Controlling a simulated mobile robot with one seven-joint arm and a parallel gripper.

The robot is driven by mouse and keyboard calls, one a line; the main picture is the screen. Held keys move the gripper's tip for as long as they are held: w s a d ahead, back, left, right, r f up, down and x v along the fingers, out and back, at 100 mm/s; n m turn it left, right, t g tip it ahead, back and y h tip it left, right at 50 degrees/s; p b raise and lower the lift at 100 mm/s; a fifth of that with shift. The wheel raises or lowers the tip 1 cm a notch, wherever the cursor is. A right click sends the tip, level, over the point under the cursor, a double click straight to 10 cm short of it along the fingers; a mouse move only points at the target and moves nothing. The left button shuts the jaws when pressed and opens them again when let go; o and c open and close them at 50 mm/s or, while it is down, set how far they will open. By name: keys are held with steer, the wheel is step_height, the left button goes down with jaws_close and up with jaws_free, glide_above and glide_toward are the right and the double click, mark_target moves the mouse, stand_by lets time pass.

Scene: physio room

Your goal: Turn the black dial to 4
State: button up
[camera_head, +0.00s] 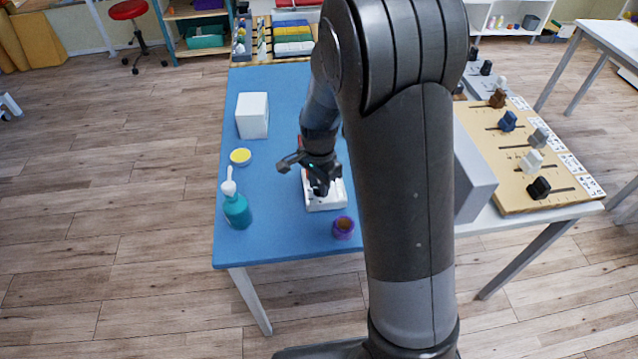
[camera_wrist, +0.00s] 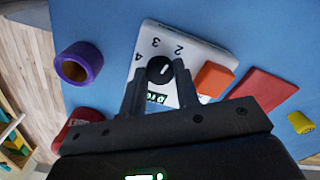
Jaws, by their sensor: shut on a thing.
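The black dial (camera_wrist: 159,69) sits on a white control box (camera_wrist: 200,47) with the printed numbers 2, 3 and 4 and a small display. A white mark on the dial is partly visible; I cannot tell exactly which number it points to. My gripper (camera_wrist: 157,75) has one finger on each side of the dial and is shut on it. In the head view, the white box (camera_head: 326,203) lies on the blue table beneath my gripper (camera_head: 319,188), which hides the dial there.
A purple ring (camera_head: 344,227), a teal pump bottle (camera_head: 237,210), a yellow-topped round thing (camera_head: 240,156) and a white box (camera_head: 252,115) stand on the blue table (camera_head: 285,240). A slider board (camera_head: 515,165) is right.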

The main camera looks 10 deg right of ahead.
steer(key=n, duration=0.5)
steer(key=shift+n, duration=0.3)
steer(key=n, duration=1.4)
steer(key=shift+n, duration=0.3)
steer(key=o, duration=1)
steer(key=shift+c, duration=0.2)
